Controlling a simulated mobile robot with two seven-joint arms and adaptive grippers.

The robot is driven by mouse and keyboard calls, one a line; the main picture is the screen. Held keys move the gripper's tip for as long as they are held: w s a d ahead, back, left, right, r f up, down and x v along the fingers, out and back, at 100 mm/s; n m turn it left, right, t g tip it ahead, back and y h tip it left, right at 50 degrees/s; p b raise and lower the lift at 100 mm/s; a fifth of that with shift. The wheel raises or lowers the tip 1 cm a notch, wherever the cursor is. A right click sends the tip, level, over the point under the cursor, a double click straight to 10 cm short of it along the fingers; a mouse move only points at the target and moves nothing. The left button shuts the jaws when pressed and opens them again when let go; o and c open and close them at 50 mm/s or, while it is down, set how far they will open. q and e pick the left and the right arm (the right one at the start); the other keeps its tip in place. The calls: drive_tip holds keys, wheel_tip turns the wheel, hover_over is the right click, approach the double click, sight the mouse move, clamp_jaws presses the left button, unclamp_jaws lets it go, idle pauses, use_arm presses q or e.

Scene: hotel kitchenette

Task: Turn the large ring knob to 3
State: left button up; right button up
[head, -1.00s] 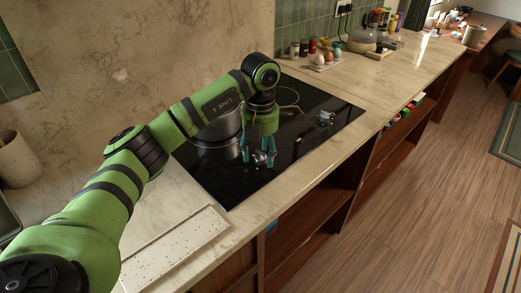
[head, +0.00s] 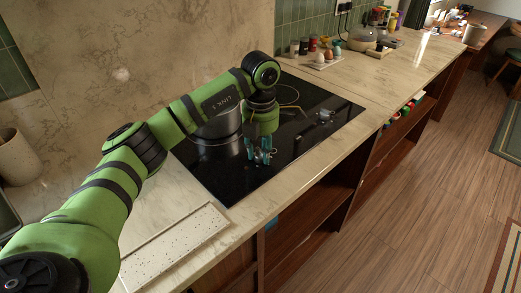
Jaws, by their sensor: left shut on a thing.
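A black glass cooktop (head: 290,152) is set into the stone counter. Two small metallic knobs show on its front part. The nearer knob (head: 263,157) is between the teal fingertips of my left gripper (head: 259,153), which points down and is shut on it. The fingers partly hide this knob. The other knob (head: 325,116) stands free farther right. I cannot read any numbers or pointer marks, and I cannot tell from size which knob belongs to the large ring. My right gripper is not in view.
A steel pot (head: 217,133) stands on the cooktop just left of my gripper, partly behind my arm. A speckled white board (head: 175,246) lies at the counter's front left. Jars and eggs on a tray (head: 320,61) stand at the back.

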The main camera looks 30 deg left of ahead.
use_arm(q)
drive_tip(key=m+b, duration=0.1)
drive_tip(key=m, duration=0.7)
drive_tip(key=shift+m+b, duration=0.4)
drive_tip(key=m, duration=0.3)
drive_tip(key=shift+m, duration=0.3)
drive_tip(key=m+b, duration=0.1)
drive_tip(key=m, duration=0.3)
drive_tip(key=shift+m, duration=0.3)
drive_tip(key=m, duration=0.4)
drive_tip(key=shift+m, duration=0.3)
drive_tip(key=m, duration=0.9)
drive_tip(key=shift+m, duration=1.9)
